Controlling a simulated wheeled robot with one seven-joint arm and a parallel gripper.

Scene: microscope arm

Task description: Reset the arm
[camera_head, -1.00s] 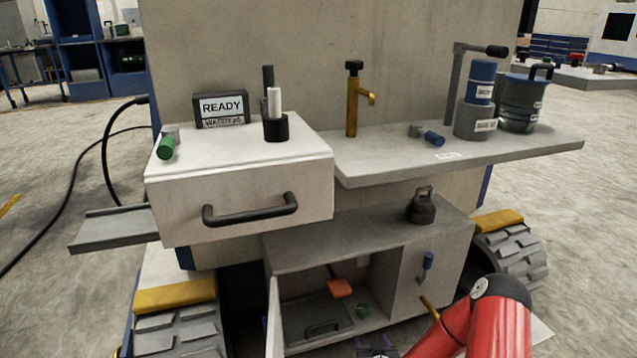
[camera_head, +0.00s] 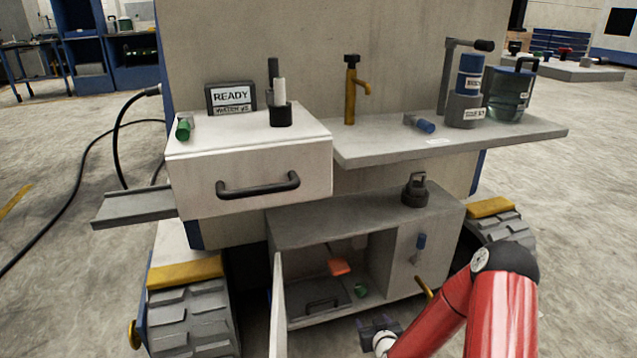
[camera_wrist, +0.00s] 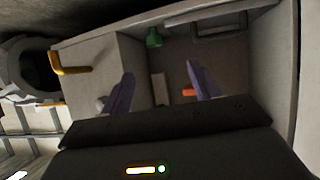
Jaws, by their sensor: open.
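My red arm (camera_head: 455,315) reaches in from the lower right in the head view. My gripper (camera_head: 378,333) is low in front of the open lower cabinet (camera_head: 345,220), outside its opening. In the wrist view my gripper (camera_wrist: 160,88) shows two purple fingers spread apart with nothing held between them. The cabinet interior lies beyond the fingers. It holds a green item (camera_wrist: 154,38), an orange-red item (camera_wrist: 189,92) and a dark tray with a handle (camera_wrist: 218,28). The orange-red item also shows in the head view (camera_head: 339,267).
The open cabinet door (camera_head: 277,310) stands out on the left. A yellow handle (camera_head: 424,287) sticks out near my arm. Above are a drawer unit (camera_head: 250,170) with a READY display (camera_head: 231,97), and a shelf (camera_head: 450,145) with canisters. Wheels flank the cabinet.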

